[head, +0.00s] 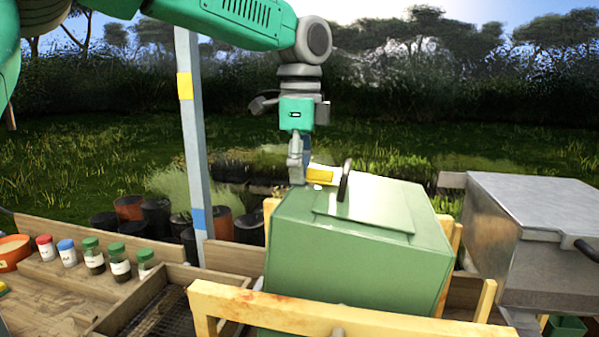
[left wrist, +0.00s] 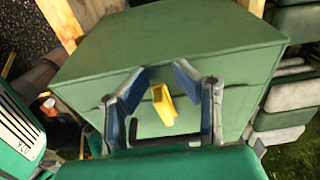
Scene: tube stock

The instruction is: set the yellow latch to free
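The yellow latch (head: 320,176) sits at the back left top edge of a green box (head: 350,255), beside a dark handle (head: 344,181). In the left wrist view the latch (left wrist: 164,104) shows between the two blue fingers of my left gripper (left wrist: 160,85), with a gap on each side of it. My left gripper (head: 298,172) points down at the box's far edge in the head view. Its fingers are apart, and I cannot tell whether they touch the box. My right gripper is not in view.
A wooden frame (head: 350,319) surrounds the green box. A grey metal box (head: 530,235) stands to the right. A blue-grey post (head: 193,130) rises left of my gripper. Several small jars (head: 92,256) stand on the wooden bench at left.

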